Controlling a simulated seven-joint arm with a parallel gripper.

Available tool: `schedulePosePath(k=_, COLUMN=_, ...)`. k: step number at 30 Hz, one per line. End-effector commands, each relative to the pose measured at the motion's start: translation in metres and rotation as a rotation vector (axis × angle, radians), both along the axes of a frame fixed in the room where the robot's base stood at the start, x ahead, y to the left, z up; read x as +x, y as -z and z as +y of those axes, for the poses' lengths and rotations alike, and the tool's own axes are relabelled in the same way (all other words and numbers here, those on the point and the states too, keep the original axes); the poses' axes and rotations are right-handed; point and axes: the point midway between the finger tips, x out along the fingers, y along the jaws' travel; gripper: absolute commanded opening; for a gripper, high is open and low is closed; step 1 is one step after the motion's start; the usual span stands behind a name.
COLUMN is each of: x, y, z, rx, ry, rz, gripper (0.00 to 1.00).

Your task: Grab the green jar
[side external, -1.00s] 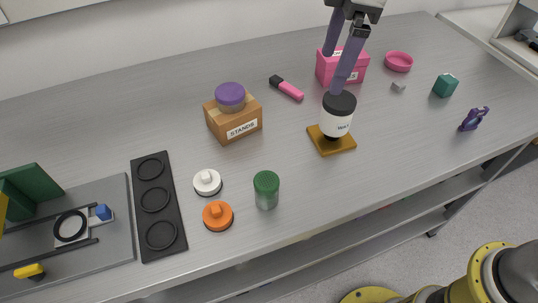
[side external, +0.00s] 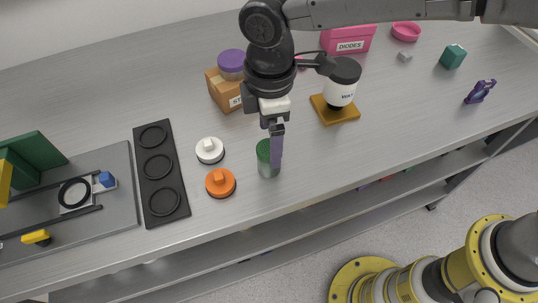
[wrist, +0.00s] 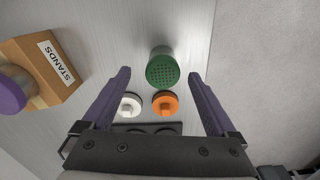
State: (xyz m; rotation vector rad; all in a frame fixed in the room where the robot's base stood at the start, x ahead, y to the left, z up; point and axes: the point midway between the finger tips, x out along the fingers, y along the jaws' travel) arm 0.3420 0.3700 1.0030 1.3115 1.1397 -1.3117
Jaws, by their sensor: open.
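The green jar (side external: 268,163) stands upright near the front edge of the bench, with a green lid and a paler body. In the wrist view its perforated green lid (wrist: 162,68) lies ahead of and between my two purple fingers. My gripper (side external: 275,150) is open and empty. In the side view its fingers are over the jar and hide part of its lid. In the wrist view the finger tips of my gripper (wrist: 160,75) stand apart on either side of the lid, with clear gaps. Whether the fingers are down to lid height I cannot tell.
An orange knobbed piece (side external: 220,182) and a white one (side external: 209,150) sit left of the jar. A STANDS box (side external: 222,92) with a purple-lidded jar is behind. A white jar with a black lid (side external: 341,92) stands on a brown pad to the right. The front edge is close.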

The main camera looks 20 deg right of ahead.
Motion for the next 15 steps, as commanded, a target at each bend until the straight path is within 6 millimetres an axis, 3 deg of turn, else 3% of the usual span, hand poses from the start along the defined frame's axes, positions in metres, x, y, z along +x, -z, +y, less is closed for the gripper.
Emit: schedulePosePath(k=15, x=-0.004, y=0.053, z=0.002, rx=0.0, ry=0.001, rz=0.0, gripper=0.93)
